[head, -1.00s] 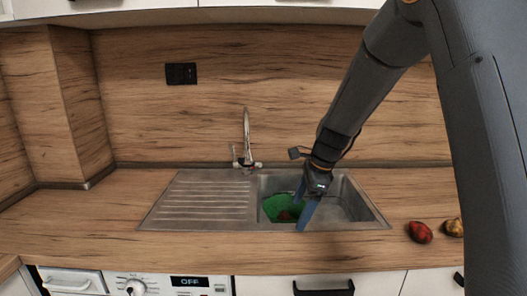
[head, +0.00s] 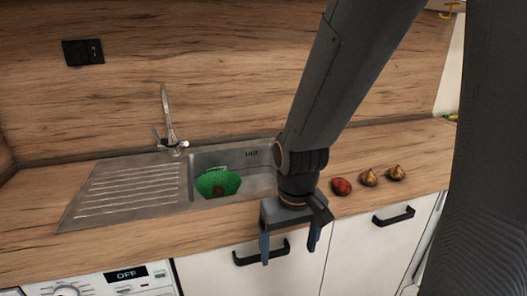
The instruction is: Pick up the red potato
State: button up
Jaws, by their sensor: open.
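A red potato (head: 341,186) lies on the wooden counter, right of the sink and at the left end of a short row. My gripper (head: 289,254) is open and empty, with its blue fingers pointing down. In the head view it appears below and left of the red potato, over the cabinet front and apart from the potato. A dark red item (head: 218,191) lies in a green bowl (head: 208,182) inside the sink; its exact kind is hard to tell.
Two yellow-brown potatoes or onions, one nearer (head: 369,177) and one farther right (head: 396,172), lie close beside the red potato. The steel sink (head: 262,180) with its tap (head: 168,120) is to the left. The counter (head: 420,150) farther right is mostly clear.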

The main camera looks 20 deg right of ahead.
aim_at(341, 186)
jog(key=k, duration=1.3)
jog(key=z, duration=0.55)
jog(key=i, duration=0.55)
jog(key=z, duration=0.6)
jog(key=i, duration=1.35)
jog(key=u, duration=0.1)
